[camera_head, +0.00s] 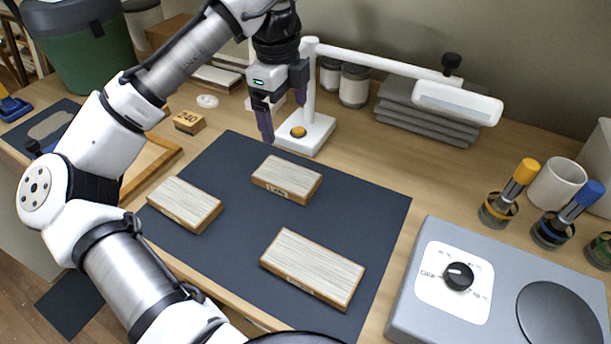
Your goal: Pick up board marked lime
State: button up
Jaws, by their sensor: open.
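Three wooden boards with pale grained tops lie flat and apart on a dark mat (345,215). The upper board (287,180) has a pale label on its front edge that may read "lime", but the letters are too small to be sure. The left board (185,204) and the larger front board (313,268) also have edge labels that I cannot read. My gripper (283,112) is open and empty, pointing down above the mat's back edge. It is beyond the upper board and touches none of the boards.
A white lamp stand (308,134) rises close beside my gripper, its arm reaching right. A grey hotplate (440,320) stands at right front, near jars with coloured-handled tools (500,208). Bare mat surrounds the boards.

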aim_at(286, 175)
jog(key=shift+g+y, duration=0.3)
jog(key=shift+g, duration=0.1)
jog(key=f, duration=1.4)
jog(key=shift+s+a+f, duration=0.25)
jog(key=shift+s, duration=0.1)
jog(key=c, duration=1.1)
